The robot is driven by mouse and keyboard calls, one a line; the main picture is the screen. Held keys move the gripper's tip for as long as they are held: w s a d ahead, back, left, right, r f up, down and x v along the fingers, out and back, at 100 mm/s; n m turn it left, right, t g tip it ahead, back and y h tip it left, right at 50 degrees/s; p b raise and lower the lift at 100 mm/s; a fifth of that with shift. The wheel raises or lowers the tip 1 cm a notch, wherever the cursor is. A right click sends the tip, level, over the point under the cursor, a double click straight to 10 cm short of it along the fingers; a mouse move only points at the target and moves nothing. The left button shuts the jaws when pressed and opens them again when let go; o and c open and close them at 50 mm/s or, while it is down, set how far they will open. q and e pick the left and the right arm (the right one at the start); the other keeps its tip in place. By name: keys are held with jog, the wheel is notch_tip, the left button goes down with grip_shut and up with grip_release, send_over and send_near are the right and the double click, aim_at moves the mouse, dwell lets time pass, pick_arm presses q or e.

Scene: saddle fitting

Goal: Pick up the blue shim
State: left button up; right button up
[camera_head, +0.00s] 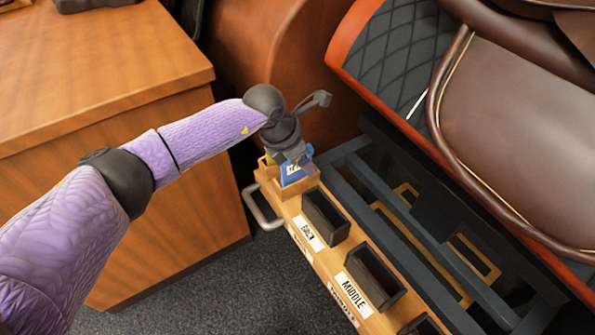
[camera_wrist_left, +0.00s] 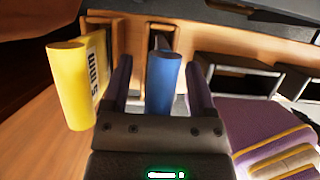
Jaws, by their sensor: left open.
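The blue shim (camera_head: 291,175) stands at the far end of the wooden rack, under my left gripper (camera_head: 300,155). In the left wrist view the blue shim (camera_wrist_left: 163,80) is between the two spread fingers of my left gripper (camera_wrist_left: 158,68). A gap shows on each side of it, wider on the right. The gripper is open. The shim's lower part is hidden in the head view. My right gripper is not in view.
A yellow shim (camera_wrist_left: 68,88) marked "5 mm" stands just left of the left finger. Black open bins (camera_head: 326,216) with labels line the wooden rack (camera_head: 284,208). A wooden cabinet (camera_head: 90,70) stands left; a brown leather saddle (camera_head: 520,130) lies right.

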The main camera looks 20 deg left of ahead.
pick_arm(q)
grip_shut()
